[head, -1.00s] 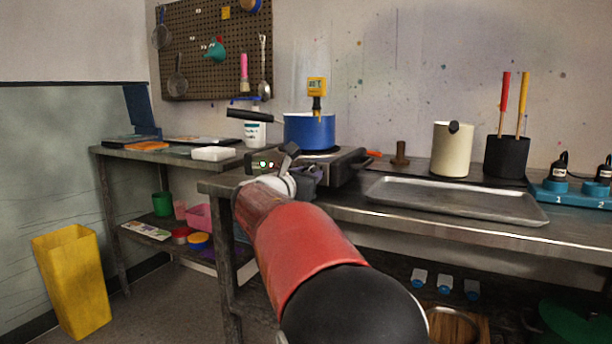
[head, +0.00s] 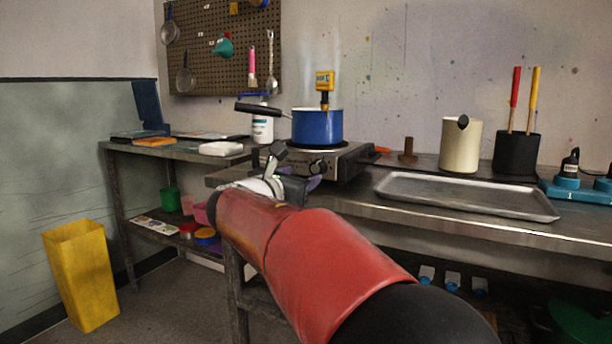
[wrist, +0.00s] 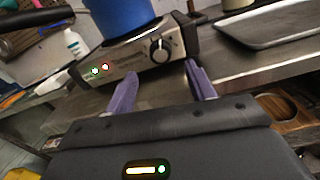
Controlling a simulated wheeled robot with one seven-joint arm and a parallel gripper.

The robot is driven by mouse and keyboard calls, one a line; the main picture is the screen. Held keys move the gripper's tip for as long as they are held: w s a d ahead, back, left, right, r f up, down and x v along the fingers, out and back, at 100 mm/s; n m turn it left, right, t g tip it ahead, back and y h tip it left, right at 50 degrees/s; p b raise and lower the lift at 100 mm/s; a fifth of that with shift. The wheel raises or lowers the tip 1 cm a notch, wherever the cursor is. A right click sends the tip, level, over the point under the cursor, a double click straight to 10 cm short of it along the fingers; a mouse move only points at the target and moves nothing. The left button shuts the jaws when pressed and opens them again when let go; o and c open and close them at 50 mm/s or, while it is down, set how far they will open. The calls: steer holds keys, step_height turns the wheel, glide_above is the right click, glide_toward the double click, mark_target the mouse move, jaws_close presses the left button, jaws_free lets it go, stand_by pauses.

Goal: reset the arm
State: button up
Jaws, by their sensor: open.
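My gripper shows in the wrist view (wrist: 160,88), with two purple fingers spread apart and nothing between them. In the head view my gripper (head: 305,180) is mostly hidden behind my own wrist, at the front of the hot plate (head: 322,163). The hot plate stands on the steel bench, and its knob and two small lights, one green and one red, face the fingers in the wrist view (wrist: 115,68). A blue pot (head: 318,127) sits on the hot plate, with a black handle pointing left and a yellow thermometer (head: 325,82) upright in it. The fingers are apart from the pot.
A metal tray (head: 465,194) lies on the bench to the right. Behind it stand a cream jug (head: 460,146) and a black holder (head: 515,153) with two rods. A white bottle (head: 262,127) is left of the pot. A yellow bin (head: 80,275) stands on the floor at left.

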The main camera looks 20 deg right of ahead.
steer(key=shift+s+a, duration=0.15)
steer(key=shift+a, duration=0.05)
stand_by(0.3)
steer(key=s+f+m, duration=0.1)
steer(key=s+d+f+m+g+y, duration=0.1)
steer(key=s, duration=0.1)
steer(key=s+d+f+m+g, duration=0.1)
steer(key=s+f, duration=0.1)
steer(key=shift+f+m+y, duration=0.1)
steer(key=shift+m+y, duration=0.3)
steer(key=s+a+f+m+g+y, duration=0.1)
steer(key=s+a+f+m+y, duration=0.5)
steer(key=s+f+m, duration=0.4)
steer(key=s+a+f+m+g+y, duration=0.2)
steer(key=s+a+f+m+y, duration=0.4)
steer(key=s+f+m, duration=0.4)
steer(key=s+a+f, duration=0.1)
steer(key=s, duration=0.4)
steer(key=shift+s+a, duration=0.2)
steer(key=shift+s, duration=0.05)
stand_by(3.9)
